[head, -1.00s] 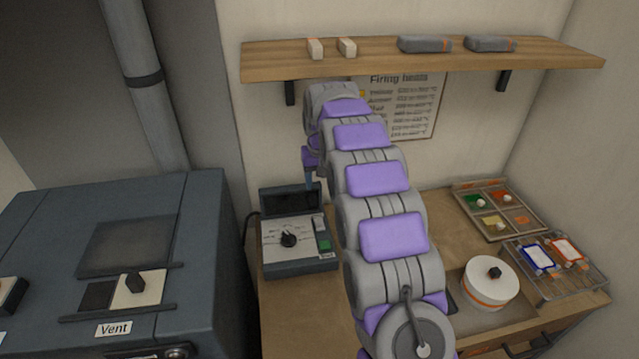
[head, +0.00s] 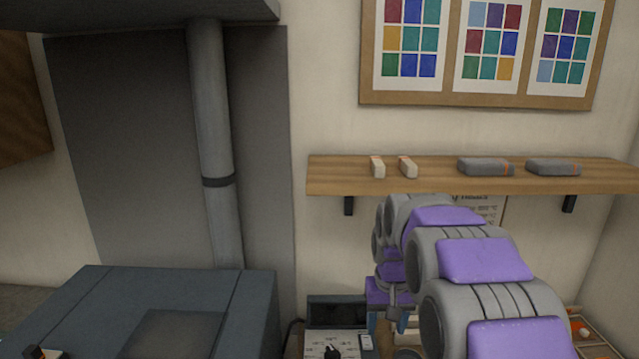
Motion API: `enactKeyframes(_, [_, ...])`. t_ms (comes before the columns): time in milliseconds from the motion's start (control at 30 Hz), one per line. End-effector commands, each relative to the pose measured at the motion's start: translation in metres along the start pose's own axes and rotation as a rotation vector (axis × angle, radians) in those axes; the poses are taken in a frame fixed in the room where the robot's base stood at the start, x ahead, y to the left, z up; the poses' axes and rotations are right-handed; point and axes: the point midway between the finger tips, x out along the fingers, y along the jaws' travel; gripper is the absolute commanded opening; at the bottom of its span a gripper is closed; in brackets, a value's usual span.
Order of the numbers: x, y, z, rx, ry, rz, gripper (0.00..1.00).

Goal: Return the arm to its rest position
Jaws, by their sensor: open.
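My arm (head: 470,260), grey with purple pads, rises from the lower right in the head view and bends over below the wall shelf. My gripper (head: 387,328) hangs at its far end, pointing down, with two blue fingers apart and nothing seen between them. It is just right of the controller box (head: 337,312) with a dark screen and a dial. The fingertips are small and partly hard to make out.
A wooden shelf (head: 330,178) carries two pale blocks and two grey bars. The grey kiln (head: 255,310) and its vent pipe (head: 210,130) stand left. A colour chart board (head: 480,99) hangs above. Most of the bench is out of view.

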Motion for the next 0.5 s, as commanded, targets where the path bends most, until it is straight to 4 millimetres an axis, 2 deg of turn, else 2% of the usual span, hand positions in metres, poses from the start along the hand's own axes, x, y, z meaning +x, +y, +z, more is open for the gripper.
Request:
enactKeyframes(33, [-0.005, 0.0, 0.02, 0.0, -0.01, 0.0, 0.55])
enactKeyframes(200, [-0.016, 0.0, 0.082, 0.0, -0.042, 0.0, 0.55])
enactKeyframes(500, [-0.016, 0.001, 0.199, 0.0, -0.106, -0.001, 0.55])
